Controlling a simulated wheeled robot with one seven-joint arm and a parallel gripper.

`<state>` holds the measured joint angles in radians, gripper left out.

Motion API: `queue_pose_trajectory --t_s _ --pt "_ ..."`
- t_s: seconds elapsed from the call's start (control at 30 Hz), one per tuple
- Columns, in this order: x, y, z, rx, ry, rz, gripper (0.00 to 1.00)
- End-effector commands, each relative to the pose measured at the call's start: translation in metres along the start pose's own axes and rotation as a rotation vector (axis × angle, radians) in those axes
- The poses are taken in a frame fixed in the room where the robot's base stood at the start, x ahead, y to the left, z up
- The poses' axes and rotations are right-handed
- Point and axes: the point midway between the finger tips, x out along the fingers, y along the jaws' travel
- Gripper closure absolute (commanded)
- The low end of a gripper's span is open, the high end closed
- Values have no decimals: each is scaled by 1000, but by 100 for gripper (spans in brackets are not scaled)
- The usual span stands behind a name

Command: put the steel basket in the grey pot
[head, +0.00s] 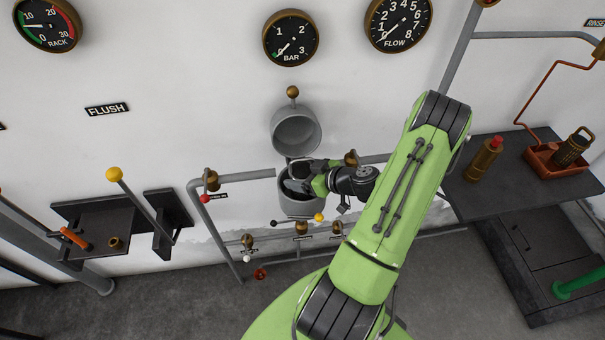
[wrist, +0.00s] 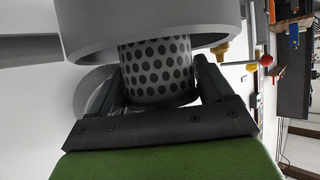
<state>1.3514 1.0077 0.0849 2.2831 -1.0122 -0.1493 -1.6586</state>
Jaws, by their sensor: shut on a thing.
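The grey pot (head: 299,208) hangs at the wall in the middle of the head view. Its round lid (head: 296,132) stands open above it. My gripper (head: 300,178) is at the pot's mouth, reaching in from the right. In the wrist view the steel basket (wrist: 157,68), a pale cylinder with rows of dark holes, sits between the two fingers of my gripper (wrist: 160,95), which is shut on it. The pot's wall (wrist: 90,30) hides the basket's far part, so it appears partly within the mouth. How deep it reaches I cannot tell.
Pipes with brass valves run beside and below the pot, with a yellow-knobbed lever (head: 319,217) close under it. A dark shelf (head: 82,222) is at left. A dark bench (head: 520,190) at right holds a brass bottle (head: 485,160) and an orange tray (head: 552,160).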

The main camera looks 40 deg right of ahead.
Motion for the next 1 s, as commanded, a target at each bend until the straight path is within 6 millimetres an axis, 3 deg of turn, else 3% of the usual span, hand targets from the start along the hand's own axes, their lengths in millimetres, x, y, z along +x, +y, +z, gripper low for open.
queue_pose_trajectory --t_s 0.53,0.57,0.6,0.67,1.0 --pt "4 0 7 -1 2 0 64" --pt "4 0 8 -1 0 0 15" --pt "4 0 8 -1 0 0 9" --pt "4 0 8 -1 0 0 0" --pt "0 0 0 1 0 -1 0"
